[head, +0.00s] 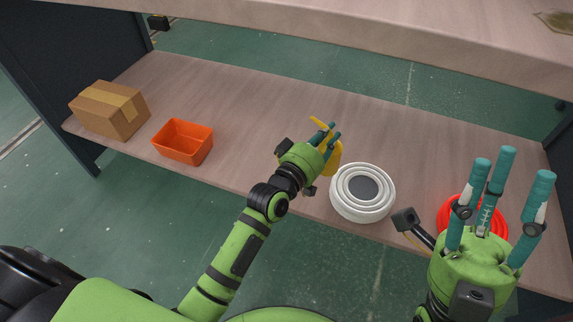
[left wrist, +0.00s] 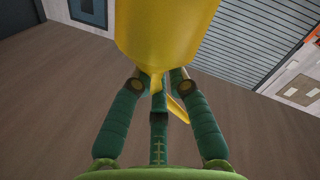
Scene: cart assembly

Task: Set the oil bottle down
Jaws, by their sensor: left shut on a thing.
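The yellow oil bottle (head: 335,158) is in my left gripper (head: 328,138), over the lower shelf near its front middle. The fingers and hand hide much of the bottle in the head view, and a thin yellow part sticks out past the fingertips. In the left wrist view the bottle (left wrist: 165,35) fills the top middle, with the dark green fingers closed around it. I cannot tell whether the bottle touches the shelf. My right gripper (head: 510,175) has its fingers spread, points up and is empty.
A white round ringed container (head: 339,204) stands just right of the bottle. A red round object (head: 446,217) is partly hidden behind my right gripper. An orange bin (head: 183,153) and a cardboard box (head: 118,121) are at left.

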